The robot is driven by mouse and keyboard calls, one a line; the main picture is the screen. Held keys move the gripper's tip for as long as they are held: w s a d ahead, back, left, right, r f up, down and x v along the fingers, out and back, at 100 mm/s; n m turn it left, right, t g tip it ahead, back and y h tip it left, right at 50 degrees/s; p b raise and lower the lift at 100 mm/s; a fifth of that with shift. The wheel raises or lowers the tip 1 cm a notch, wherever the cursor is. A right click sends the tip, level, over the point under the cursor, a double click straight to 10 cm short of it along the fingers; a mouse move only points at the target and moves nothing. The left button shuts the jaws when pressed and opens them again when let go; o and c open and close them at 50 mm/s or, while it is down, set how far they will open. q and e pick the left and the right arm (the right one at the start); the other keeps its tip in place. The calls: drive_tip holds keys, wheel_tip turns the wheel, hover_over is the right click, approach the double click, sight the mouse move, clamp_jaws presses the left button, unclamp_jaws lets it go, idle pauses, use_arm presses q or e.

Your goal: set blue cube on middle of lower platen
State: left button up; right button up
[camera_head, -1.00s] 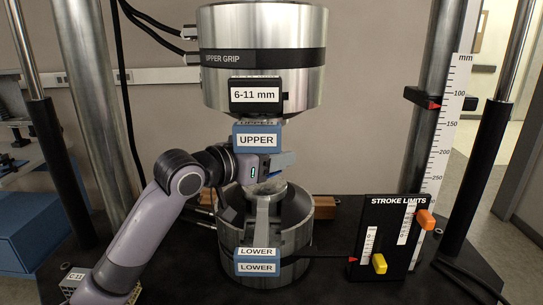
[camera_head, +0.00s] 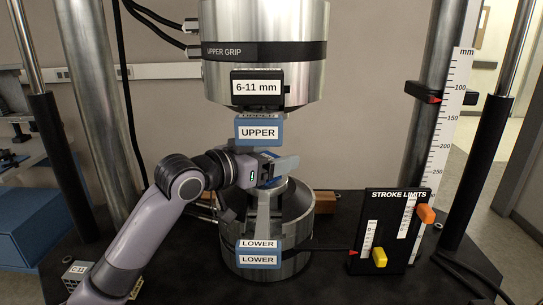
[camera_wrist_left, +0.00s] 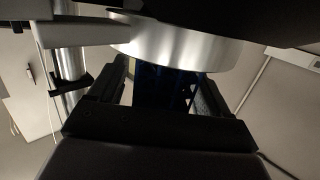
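My left gripper (camera_head: 274,172) reaches in from the left, between the upper grip and the lower fixture. In the left wrist view a dark blue lattice cube (camera_wrist_left: 165,86) sits between its two fingers, which appear shut on it. In the head view only a small blue part of the cube (camera_head: 270,183) shows beside the fingers; the rest is hidden. The lower platen (camera_head: 284,191) is a silver disc just below the gripper, partly covered by it. Whether the cube touches the platen cannot be told. My right gripper is not in view.
The steel upper grip (camera_head: 264,58) hangs above, with the blue UPPER block (camera_head: 258,144) close over my gripper. The blue LOWER block (camera_head: 259,250) stands in front below. A stroke limits panel (camera_head: 390,230) and a scale (camera_head: 441,140) stand at right.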

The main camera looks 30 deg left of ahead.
use_arm(q)
drive_tip(key=shift+d+f, duration=0.15)
drive_tip(key=shift+f, duration=0.4)
drive_tip(key=shift+r, duration=0.2)
drive_tip(key=v, duration=0.3)
drive_tip(key=b+v, duration=0.1)
drive_tip(key=v, duration=0.3)
drive_tip(key=r+v, duration=0.1)
drive_tip(key=v, duration=0.2)
drive_tip(key=shift+s+a+r+b, duration=0.1)
drive_tip(key=shift+a+r+b, duration=0.05)
drive_tip(key=shift+a+b, duration=0.15)
drive_tip(key=shift+v, duration=0.8)
drive_tip(key=shift+d+r, duration=0.1)
drive_tip(key=shift+r, duration=0.05)
